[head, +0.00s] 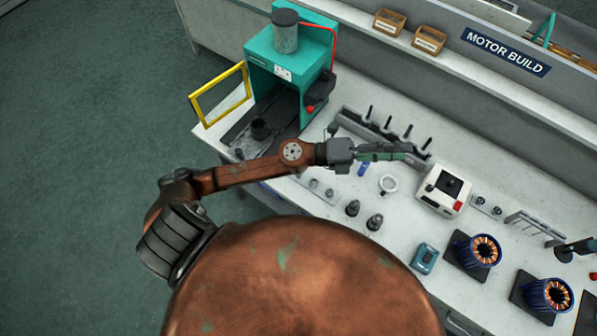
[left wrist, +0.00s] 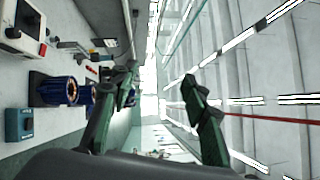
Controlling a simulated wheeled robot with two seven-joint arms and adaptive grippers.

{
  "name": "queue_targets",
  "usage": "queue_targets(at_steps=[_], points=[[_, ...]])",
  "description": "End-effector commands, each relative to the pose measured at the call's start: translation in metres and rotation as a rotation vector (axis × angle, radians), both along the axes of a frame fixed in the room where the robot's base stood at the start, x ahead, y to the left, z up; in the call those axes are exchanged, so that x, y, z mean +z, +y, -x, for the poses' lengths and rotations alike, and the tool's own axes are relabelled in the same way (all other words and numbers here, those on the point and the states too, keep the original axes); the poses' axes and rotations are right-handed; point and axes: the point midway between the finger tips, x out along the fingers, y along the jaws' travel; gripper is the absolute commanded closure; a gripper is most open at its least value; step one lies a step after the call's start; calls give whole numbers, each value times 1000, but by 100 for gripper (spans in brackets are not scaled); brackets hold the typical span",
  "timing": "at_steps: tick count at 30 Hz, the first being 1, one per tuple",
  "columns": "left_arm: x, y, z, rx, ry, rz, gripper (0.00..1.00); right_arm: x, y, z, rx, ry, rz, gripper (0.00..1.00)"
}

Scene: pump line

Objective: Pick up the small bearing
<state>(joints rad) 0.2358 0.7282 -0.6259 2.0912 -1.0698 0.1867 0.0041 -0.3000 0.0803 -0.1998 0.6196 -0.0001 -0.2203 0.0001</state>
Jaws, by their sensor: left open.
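Small round metal parts that look like bearings sit on a grey plate (head: 321,189) on the bench, left of a pale ring (head: 388,184). More small round parts sit on a plate (head: 486,206) right of the white box. I cannot tell for sure which one is the small bearing. My left gripper (head: 403,154) reaches over the bench, in front of the grey rack. It is open, with its two green fingers apart and nothing between them in the left wrist view (left wrist: 161,80). My right gripper is not in view.
A teal press (head: 290,60) with a yellow guard frame (head: 220,94) stands left. A grey rack (head: 378,130) with black pegs is behind my gripper. Two dark rotors (head: 363,214), a white control box (head: 445,190), a teal device (head: 425,258) and blue stators (head: 478,250) stand nearby.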

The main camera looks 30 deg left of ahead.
Motion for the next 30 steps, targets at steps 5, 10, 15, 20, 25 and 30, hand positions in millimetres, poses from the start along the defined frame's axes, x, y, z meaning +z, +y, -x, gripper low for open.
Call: queue_targets(at_steps=[5,10,15,20,25,30], points=[[-113,-15,57,-407,-210,-595,58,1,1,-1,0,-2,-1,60],[-217,92,57,-665,-229,-1178,58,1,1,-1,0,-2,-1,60],[-247,213,35,-770,-133,-1587,58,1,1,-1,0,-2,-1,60],[-247,266,27,-796,-65,-1746,58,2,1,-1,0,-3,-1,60],[-262,274,27,-803,-50,-1770,58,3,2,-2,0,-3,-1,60],[-275,273,27,-802,-52,-1768,58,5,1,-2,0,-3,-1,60]])
